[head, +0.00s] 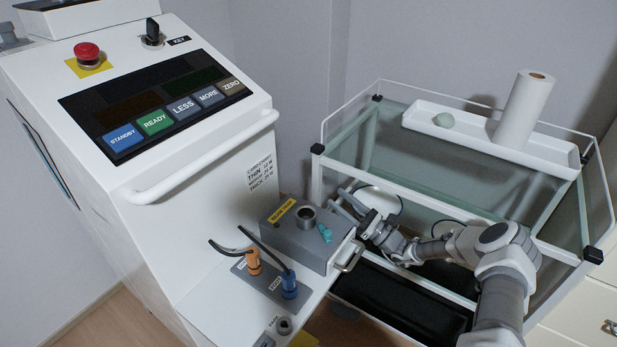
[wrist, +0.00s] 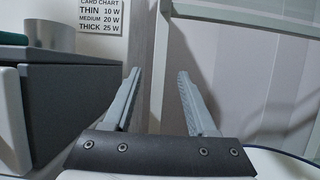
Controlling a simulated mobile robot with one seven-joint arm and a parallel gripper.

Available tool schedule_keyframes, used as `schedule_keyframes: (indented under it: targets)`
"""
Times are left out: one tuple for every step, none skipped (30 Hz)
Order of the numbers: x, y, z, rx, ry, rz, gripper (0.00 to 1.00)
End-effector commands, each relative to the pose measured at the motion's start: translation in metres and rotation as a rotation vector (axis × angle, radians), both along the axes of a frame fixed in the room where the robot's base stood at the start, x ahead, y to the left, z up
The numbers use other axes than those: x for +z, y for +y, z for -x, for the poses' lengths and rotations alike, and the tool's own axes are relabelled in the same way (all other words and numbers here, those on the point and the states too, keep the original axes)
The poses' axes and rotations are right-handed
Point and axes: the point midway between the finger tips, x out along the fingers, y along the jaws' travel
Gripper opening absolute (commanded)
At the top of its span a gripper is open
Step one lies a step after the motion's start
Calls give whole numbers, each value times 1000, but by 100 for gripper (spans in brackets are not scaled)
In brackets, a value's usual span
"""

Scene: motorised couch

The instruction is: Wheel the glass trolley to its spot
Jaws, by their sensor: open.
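The glass trolley (head: 385,150) stands on the right in the head view, with a white frame, black corner caps and glass shelves. My gripper (head: 343,203) is at its left front side, just below the near left corner cap, between the trolley and the console's grey box. The jaws are open and empty. In the wrist view the two fingers (wrist: 162,85) point away from me with a gap between them. A white bar of the trolley frame (wrist: 245,18) shows beyond them at the upper right. I cannot tell whether a finger touches the frame.
The white console (head: 190,230) fills the left. Its grey box (head: 300,240) sits close to my gripper. Drawers (head: 590,310) stand at right. Walls close the back.

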Motion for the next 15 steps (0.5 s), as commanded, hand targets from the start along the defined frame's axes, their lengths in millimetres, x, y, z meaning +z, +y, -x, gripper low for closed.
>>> schedule_keyframes:
  targets:
    - [3,10,-6,3,-2,1,57]
    - [5,15,-9,3,-1,2,57]
    - [9,22,-13,4,-2,0,57]
    - [11,28,-17,4,-2,0,57]
    - [14,32,-20,4,-2,2,57]
    - [17,39,-25,3,-2,1,57]
    - [19,44,-28,3,-2,1,57]
    - [22,49,-31,3,-2,1,57]
    - [25,55,-35,3,-2,1,57]
    - [27,60,-39,3,-3,2,57]
    - [29,64,-41,3,-3,2,57]
    - [32,69,-45,3,-2,3,57]
    - [34,73,-47,2,-2,2,57]
    - [36,76,-50,2,-1,2,57]
    - [38,80,-52,1,-1,1,57]
